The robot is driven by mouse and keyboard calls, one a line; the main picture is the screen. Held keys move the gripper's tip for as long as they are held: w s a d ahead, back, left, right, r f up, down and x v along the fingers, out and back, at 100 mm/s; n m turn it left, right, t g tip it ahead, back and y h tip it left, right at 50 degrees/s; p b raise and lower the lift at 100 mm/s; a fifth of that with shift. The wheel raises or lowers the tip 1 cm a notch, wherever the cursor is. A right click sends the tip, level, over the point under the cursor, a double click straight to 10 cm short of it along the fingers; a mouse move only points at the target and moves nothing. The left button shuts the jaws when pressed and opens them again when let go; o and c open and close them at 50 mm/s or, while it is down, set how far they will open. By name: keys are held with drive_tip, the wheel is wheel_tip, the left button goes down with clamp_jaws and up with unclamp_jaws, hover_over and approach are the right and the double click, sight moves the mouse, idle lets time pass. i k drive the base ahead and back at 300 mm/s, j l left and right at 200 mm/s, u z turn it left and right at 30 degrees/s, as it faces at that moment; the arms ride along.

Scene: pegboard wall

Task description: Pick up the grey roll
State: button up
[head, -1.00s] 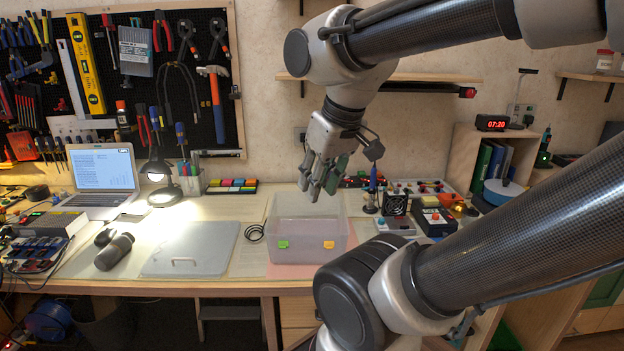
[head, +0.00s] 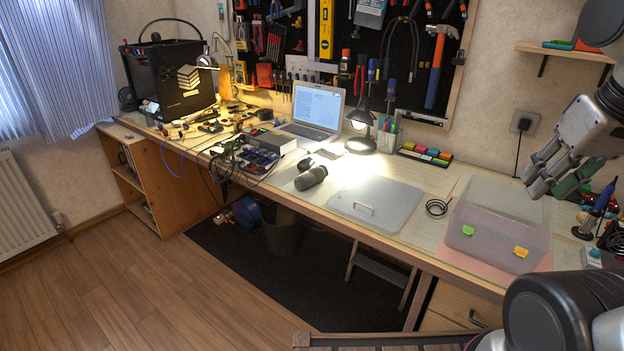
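A dark grey cylinder (head: 311,178), which looks like the grey roll, lies on its side on the workbench in front of the laptop, left of a flat translucent lid. A small dark object touches or nearly touches its far end. My gripper (head: 549,193) is at the right of the head view, above the clear plastic box and well away from the roll. Its fingers point down and left.
The translucent lid (head: 375,204) lies flat beside the roll. The open plastic box (head: 497,236) and a black coil (head: 437,207) are farther right. A lit lamp (head: 361,141) and laptop (head: 311,110) stand behind the roll. Cables and electronics crowd the bench left of it.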

sight(306, 181)
drive_tip(key=i+j+z, duration=0.25)
drive_tip(key=i+j, duration=0.15)
drive_tip(key=j, duration=0.25)
drive_tip(key=i+j+z, duration=0.15)
drive_tip(key=j, duration=0.2)
drive_tip(key=i+j+z, duration=0.15)
drive_tip(key=j, duration=0.2)
drive_tip(key=i, duration=0.05)
